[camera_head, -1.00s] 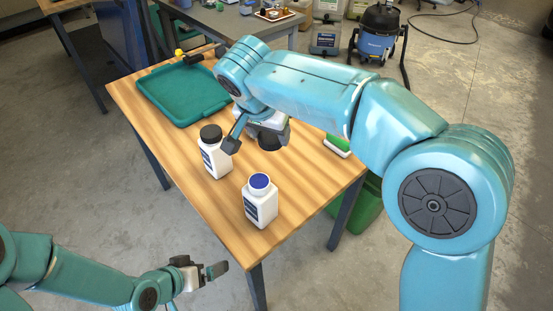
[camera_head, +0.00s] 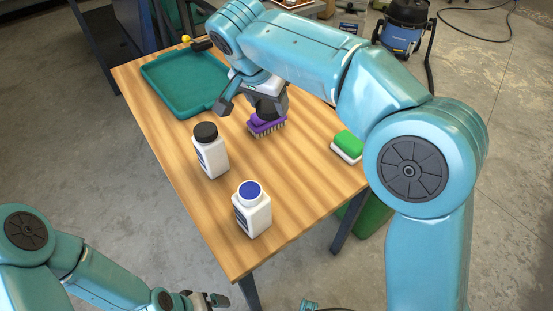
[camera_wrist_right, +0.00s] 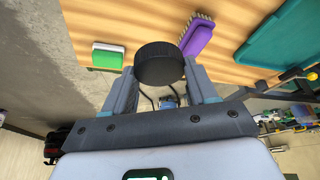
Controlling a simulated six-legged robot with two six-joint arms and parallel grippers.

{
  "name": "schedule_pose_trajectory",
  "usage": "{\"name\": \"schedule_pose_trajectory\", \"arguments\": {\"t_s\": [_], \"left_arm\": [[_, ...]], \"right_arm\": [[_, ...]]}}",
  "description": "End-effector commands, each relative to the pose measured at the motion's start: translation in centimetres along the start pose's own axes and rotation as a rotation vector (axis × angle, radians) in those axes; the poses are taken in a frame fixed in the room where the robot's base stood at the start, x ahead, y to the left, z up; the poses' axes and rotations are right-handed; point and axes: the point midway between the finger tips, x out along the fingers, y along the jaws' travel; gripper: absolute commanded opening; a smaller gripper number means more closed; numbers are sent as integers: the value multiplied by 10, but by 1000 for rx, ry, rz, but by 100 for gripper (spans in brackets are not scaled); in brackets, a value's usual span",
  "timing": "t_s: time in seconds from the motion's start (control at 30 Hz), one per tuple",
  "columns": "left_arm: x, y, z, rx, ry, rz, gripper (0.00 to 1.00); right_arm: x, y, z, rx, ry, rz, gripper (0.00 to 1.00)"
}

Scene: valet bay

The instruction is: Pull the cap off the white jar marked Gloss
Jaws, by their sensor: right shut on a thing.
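A white jar (camera_head: 252,214) with a blue round top and no black cap stands upright near the table's front corner. A second white jar (camera_head: 211,159) with a black cap (camera_head: 205,132) stands behind it to the left. I cannot read either label. My right gripper (camera_head: 253,98) is above the table, behind both jars and apart from them. In the right wrist view it is shut on a loose black ribbed cap (camera_wrist_right: 159,63), held between its two fingers. My left gripper (camera_head: 217,300) is low at the bottom edge, off the table, its jaws too small to judge.
A purple brush (camera_head: 267,125) lies on the wooden table (camera_head: 300,187) by my right gripper. A green and white sponge (camera_head: 348,146) lies at the right edge. A green tray (camera_head: 165,97) is at the back left. Bare wood lies between the jars and the sponge.

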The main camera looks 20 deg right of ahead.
Motion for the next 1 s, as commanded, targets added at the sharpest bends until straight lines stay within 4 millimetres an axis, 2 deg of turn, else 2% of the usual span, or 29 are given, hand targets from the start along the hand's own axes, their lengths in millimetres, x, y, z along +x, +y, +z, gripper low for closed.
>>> {"name": "schedule_pose_trajectory", "arguments": {"t_s": [0.07, 0.17, 0.5, 0.6, 0.87, 1.0], "left_arm": [[4, -2, 1, -4, -5, -2, 100], [12, -4, 1, -5, -5, -2, 100], [30, -11, 0, -4, -3, -2, 100], [32, -12, 0, -4, -3, -2, 100], [35, -13, 0, -4, -3, -2, 100], [39, -14, 0, -4, -3, -2, 100]], "right_arm": [[8, 1, 4, 2, -1, 3, 20], [31, 2, 14, 2, -2, 6, 20], [119, 1, 53, 2, -2, 6, 20], [135, 1, 58, 3, -1, 3, 20], [157, 0, 66, 2, -1, 3, 20], [180, 0, 74, 1, -2, 3, 20]]}}
